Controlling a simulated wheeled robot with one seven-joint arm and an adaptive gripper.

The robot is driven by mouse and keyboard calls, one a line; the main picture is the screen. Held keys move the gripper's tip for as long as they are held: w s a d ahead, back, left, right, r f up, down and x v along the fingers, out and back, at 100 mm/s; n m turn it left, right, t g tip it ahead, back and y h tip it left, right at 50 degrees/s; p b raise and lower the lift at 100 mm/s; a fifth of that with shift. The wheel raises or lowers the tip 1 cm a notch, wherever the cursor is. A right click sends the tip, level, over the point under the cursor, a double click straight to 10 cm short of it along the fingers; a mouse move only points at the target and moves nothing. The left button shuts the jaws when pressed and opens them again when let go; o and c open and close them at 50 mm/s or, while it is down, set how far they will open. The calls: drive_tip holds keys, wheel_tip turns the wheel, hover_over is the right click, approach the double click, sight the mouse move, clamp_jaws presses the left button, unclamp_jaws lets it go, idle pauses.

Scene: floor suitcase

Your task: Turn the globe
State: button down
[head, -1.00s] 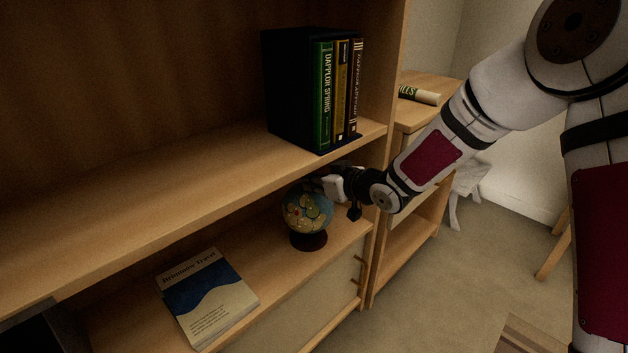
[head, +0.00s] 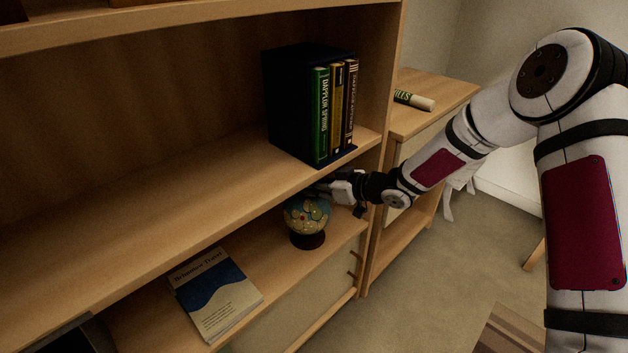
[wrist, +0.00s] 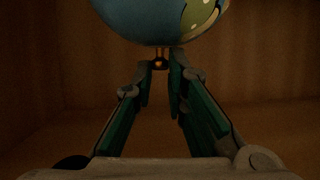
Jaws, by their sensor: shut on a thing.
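The globe (head: 307,217), blue with yellow and green patches on a dark round base, stands upright on the lower shelf. My gripper (head: 322,187) reaches in from the right at the globe's top, just under the upper shelf. In the wrist view the blue globe (wrist: 155,22) fills the top of the picture, with a small metal knob (wrist: 160,63) at its pole. There my gripper (wrist: 163,70) has its two fingers closed in around the knob. The exact contact is dark and hard to see.
The upper shelf (head: 190,170) hangs close above my gripper, with books in a black holder (head: 290,110). A travel book (head: 220,300) lies left of the globe.

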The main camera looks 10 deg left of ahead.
drive_tip(key=shift+r, duration=0.1)
drive_tip(key=c, duration=1.6)
unclamp_jaws()
drive_tip(key=shift+c, duration=0.2)
drive_tip(key=v, duration=1.1)
drive_tip(key=shift+s+d, duration=0.25)
drive_tip(key=shift+d, duration=0.15)
